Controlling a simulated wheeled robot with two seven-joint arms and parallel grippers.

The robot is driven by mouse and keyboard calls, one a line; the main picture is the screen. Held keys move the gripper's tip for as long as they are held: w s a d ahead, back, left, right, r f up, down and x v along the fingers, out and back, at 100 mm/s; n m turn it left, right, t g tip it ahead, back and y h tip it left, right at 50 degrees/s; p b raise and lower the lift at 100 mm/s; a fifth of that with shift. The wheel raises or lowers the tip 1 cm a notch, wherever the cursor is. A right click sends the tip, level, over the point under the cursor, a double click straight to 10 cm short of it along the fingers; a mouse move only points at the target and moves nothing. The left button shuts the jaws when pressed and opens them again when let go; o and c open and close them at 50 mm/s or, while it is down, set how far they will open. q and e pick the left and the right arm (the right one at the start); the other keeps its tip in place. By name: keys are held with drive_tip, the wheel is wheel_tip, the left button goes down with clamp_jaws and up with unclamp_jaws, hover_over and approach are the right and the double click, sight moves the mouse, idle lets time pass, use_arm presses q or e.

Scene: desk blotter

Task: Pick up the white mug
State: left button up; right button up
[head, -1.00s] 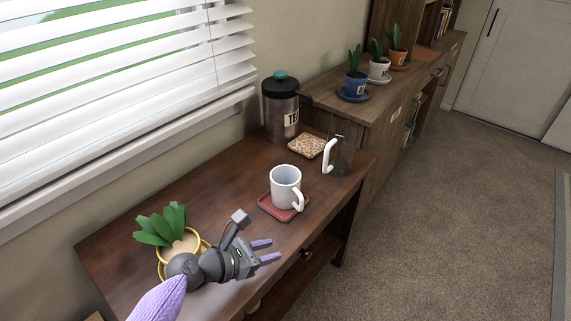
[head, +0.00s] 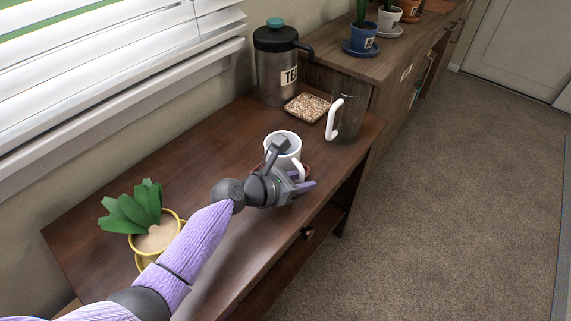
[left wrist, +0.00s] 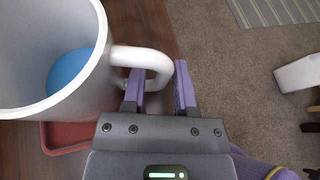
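The white mug (head: 272,152) stands upright on a red coaster (left wrist: 62,138) near the desk's front edge. In the left wrist view the mug (left wrist: 88,88) fills the left side, with blue at the bottom inside. Its white handle (left wrist: 150,59) points right toward my left gripper (left wrist: 160,80). The purple fingers are apart, and the handle's outer part lies across the space between them. I cannot tell whether they touch it. In the head view my left gripper (head: 304,187) is in front of the mug and hides part of it. My right gripper is not in view.
A tea canister (head: 275,72), a square beige coaster (head: 307,107) and a dark glass with a white handle (head: 348,120) stand behind the mug. A potted plant (head: 150,230) is at the left. The desk's middle left (head: 185,165) is clear.

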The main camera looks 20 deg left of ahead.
use_arm(q)
clamp_jaws()
idle(1.3)
